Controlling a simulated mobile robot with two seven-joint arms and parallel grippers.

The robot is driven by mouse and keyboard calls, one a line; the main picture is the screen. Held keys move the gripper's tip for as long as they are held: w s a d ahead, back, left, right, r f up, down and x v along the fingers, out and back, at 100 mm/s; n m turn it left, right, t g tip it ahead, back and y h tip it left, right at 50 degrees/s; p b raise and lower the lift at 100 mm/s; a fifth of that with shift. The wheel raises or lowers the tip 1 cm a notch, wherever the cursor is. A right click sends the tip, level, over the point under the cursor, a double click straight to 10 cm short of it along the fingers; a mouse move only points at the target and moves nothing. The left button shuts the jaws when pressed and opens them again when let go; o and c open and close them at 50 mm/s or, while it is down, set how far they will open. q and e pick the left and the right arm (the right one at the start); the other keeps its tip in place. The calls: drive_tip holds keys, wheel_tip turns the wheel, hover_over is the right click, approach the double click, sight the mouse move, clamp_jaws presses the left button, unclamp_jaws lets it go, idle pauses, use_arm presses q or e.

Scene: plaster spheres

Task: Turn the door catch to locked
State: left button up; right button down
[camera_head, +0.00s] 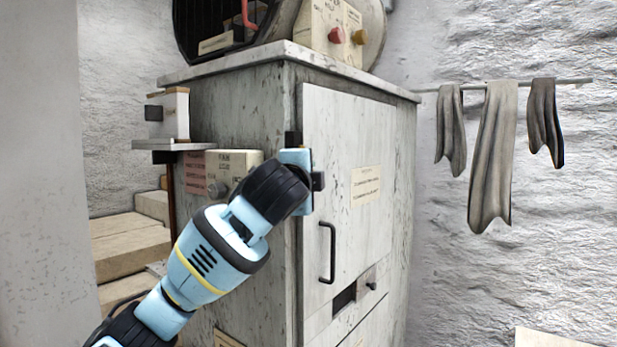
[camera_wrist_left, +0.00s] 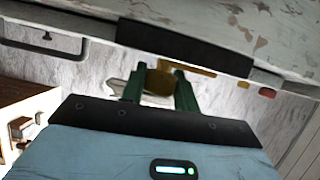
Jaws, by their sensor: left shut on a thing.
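The grey cabinet's door (camera_head: 345,140) is flush in its frame in the head view, with a black pull handle (camera_head: 326,252) on it. My left gripper (camera_head: 312,181) is at the door's left edge, above the handle; its fingers are hidden there. In the left wrist view its two green fingers (camera_wrist_left: 159,86) are shut on the brass-coloured door catch (camera_wrist_left: 160,77), beside a dark plate (camera_wrist_left: 185,45). Whether the catch stands at locked cannot be told. My right gripper is not in view.
A box with a red and a yellow knob (camera_head: 335,35) stands on the cabinet top. A labelled box (camera_head: 240,160) and a small shelf (camera_head: 175,145) are on its left side, close to my arm. Cloths (camera_head: 490,150) hang on a rail at the right.

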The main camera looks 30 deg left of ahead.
use_arm(q)
drive_tip(key=m+g, duration=0.1)
drive_tip(key=g, duration=0.2)
drive_tip(key=m+g+h, duration=0.1)
drive_tip(key=g, duration=0.2)
drive_tip(key=shift+g, duration=0.4)
drive_tip(key=m+g, duration=0.1)
drive_tip(key=g, duration=0.3)
drive_tip(key=shift+f, duration=0.1)
drive_tip(key=shift+d+f+m+g, duration=0.1)
drive_tip(key=shift+f+m+g, duration=0.1)
drive_tip(key=shift+g, duration=0.45)
drive_tip(key=shift+f+m+g, duration=0.1)
drive_tip(key=shift+m+g, duration=0.1)
drive_tip(key=shift+g, duration=0.45)
drive_tip(key=shift+w, duration=0.1)
drive_tip(key=shift+r+g, duration=0.1)
drive_tip(key=shift+g, duration=0.3)
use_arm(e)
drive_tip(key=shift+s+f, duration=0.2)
use_arm(q)
drive_tip(key=shift+r+g+b, duration=0.2)
drive_tip(key=shift+g+b, duration=0.15)
drive_tip(key=shift+g, duration=0.05)
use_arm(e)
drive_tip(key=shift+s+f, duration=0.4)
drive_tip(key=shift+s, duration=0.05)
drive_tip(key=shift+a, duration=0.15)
